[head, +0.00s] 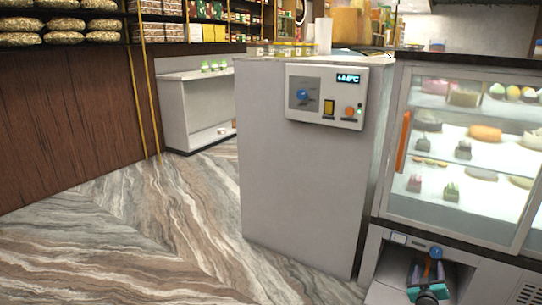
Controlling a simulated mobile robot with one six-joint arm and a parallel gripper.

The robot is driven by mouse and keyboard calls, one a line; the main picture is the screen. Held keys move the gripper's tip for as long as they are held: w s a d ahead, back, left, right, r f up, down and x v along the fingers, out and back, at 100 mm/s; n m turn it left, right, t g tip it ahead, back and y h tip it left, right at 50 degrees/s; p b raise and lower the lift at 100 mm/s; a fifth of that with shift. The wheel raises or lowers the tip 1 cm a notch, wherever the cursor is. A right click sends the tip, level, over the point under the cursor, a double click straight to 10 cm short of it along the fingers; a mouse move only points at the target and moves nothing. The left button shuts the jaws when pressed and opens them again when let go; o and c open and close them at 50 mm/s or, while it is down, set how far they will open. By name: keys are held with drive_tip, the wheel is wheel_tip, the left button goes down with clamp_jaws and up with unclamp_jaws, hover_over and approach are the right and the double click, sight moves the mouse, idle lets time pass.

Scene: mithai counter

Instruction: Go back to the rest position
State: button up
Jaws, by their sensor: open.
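My gripper (427,268) shows at the bottom right of the head view, dark with teal parts, in front of the recess under the glass display case. Its jaws are open, with the fingers pointing away from me. A round blue knob (436,252) is just beyond the fingertips, on the upper edge of the recess. I cannot tell whether the fingers touch it. The rest of my arm is below the picture's edge.
A grey cabinet (300,180) with a control panel (326,97) stands in the middle. The glass display case (465,140) holding sweets is at right, with an orange handle (403,142). A low white shelf unit (197,110) stands behind. The marble floor (150,230) at left is clear.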

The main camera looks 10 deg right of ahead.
drive_tip(key=w+a+r+n+y+p, duration=0.15)
drive_tip(key=w+a+p, duration=0.35)
drive_tip(key=a, duration=0.6)
drive_tip(key=w+a+r+n+y+p, duration=0.1)
drive_tip(key=w+a+n+y+p, duration=0.15)
drive_tip(key=a+p, duration=0.65)
drive_tip(key=s+a+f+g+y+p, duration=0.2)
drive_tip(key=s+a+p, duration=0.1)
drive_tip(key=a, duration=0.7)
drive_tip(key=s+a+f+g+y+p, duration=0.2)
drive_tip(key=s+a+f+p, duration=0.15)
drive_tip(key=a, duration=0.65)
drive_tip(key=s+a+f+g+y+p, duration=0.1)
drive_tip(key=s+a+g+p, duration=0.2)
drive_tip(key=s+a, duration=0.35)
drive_tip(key=s+a+f+g+y+p, duration=0.1)
drive_tip(key=s+a+f+g+p, duration=0.2)
drive_tip(key=s, duration=0.7)
drive_tip(key=s+a+r+m+g, duration=0.1)
drive_tip(key=s+g, duration=0.3)
drive_tip(key=s, duration=0.6)
drive_tip(key=s+a+r+m+g+p, duration=0.1)
drive_tip(key=s+a+r+m+g, duration=0.1)
drive_tip(key=s, duration=0.9)
drive_tip(key=r+g, duration=0.1)
drive_tip(key=g, duration=0.1)
drive_tip(key=shift+a+r+g, duration=0.15)
drive_tip(key=shift+a+g, duration=0.15)
drive_tip(key=shift+g, duration=0.1)
